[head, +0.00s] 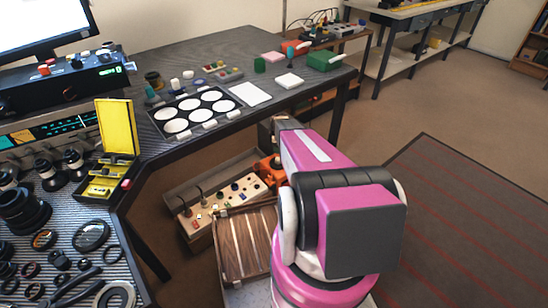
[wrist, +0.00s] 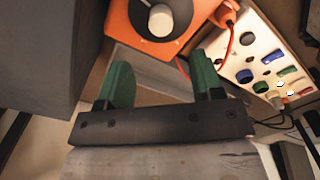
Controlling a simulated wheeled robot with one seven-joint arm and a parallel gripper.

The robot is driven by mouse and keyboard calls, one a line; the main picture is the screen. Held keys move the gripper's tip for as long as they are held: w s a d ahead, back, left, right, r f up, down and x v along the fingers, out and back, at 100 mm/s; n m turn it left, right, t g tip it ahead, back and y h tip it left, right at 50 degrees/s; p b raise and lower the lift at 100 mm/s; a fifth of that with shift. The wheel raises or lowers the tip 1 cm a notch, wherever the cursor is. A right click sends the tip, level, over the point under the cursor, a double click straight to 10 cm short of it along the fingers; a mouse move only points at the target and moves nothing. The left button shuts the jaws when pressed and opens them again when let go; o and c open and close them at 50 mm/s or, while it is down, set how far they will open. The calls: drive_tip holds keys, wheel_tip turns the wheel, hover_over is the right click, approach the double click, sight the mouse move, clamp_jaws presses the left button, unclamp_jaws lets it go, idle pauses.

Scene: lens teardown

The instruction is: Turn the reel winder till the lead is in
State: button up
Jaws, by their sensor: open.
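The orange reel winder (wrist: 120,20) is at the top of the wrist view, with a pale round knob (wrist: 160,20) on its face. An orange-red lead (wrist: 231,42) hangs loose beside it on the right, looping from an orange plug-like end (wrist: 224,14). My gripper (wrist: 163,80) has green fingers spread wide with nothing between them. It is apart from the winder, whose face lies beyond the fingertips. In the head view, part of the orange winder (head: 270,168) shows beside my pink arm, which hides the rest and my fingers.
A pale panel with coloured knobs (wrist: 252,55) lies right of the winder; it also shows in the head view (head: 225,198). A grey block-like surface (wrist: 40,50) stands close on the left. The dark workbench (head: 175,50) overhangs this low area. A slatted wooden piece (head: 245,245) is nearby.

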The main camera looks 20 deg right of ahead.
sight(278, 159)
wheel_tip(278, 159, down, 10)
drive_tip(key=shift+f, duration=0.1)
idle(0.4)
drive_tip(key=c, duration=0.9)
